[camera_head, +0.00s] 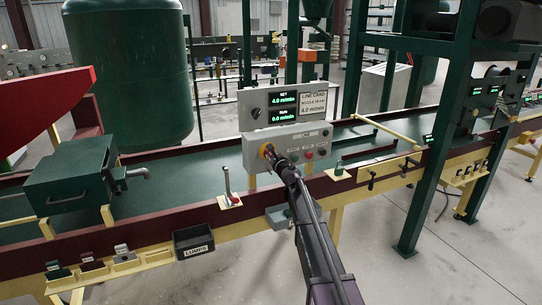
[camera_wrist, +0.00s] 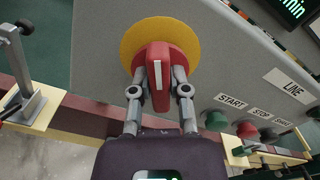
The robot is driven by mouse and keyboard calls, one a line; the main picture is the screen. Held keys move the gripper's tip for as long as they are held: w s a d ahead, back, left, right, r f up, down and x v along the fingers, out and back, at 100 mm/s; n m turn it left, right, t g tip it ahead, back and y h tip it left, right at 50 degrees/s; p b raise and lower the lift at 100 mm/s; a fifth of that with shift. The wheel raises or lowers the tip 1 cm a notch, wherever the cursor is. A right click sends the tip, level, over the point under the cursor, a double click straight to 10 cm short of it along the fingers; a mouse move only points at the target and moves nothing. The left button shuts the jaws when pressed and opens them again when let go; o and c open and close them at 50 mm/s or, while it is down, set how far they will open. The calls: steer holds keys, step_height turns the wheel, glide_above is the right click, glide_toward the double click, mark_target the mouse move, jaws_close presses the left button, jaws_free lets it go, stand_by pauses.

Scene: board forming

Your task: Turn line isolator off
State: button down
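The line isolator is a red rotary handle (camera_wrist: 158,62) with a white mark, on a round yellow plate (camera_wrist: 135,38) at the left of the grey control panel (camera_wrist: 225,60). In the wrist view the white mark runs nearly straight up and down. My gripper (camera_wrist: 159,88) has one finger on each side of the handle, and the fingertips appear to press on it. In the head view my gripper (camera_head: 270,157) reaches the panel (camera_head: 313,137) and hides most of the handle. The yellow plate (camera_head: 264,149) just shows.
START (camera_wrist: 215,120), STOP (camera_wrist: 247,130) and a third button sit right of the handle. The display (camera_head: 283,107) above reads set 4.0, run 0.0 m/min. A lever (camera_head: 227,183) stands left of the panel. A black bin (camera_head: 194,242) hangs on the conveyor front.

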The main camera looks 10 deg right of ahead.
stand_by(0.3)
steer(key=shift+n, duration=1.6)
steer(key=c, duration=0.6)
jaws_free()
steer(key=shift+w, duration=0.1)
steer(key=v, duration=1.2)
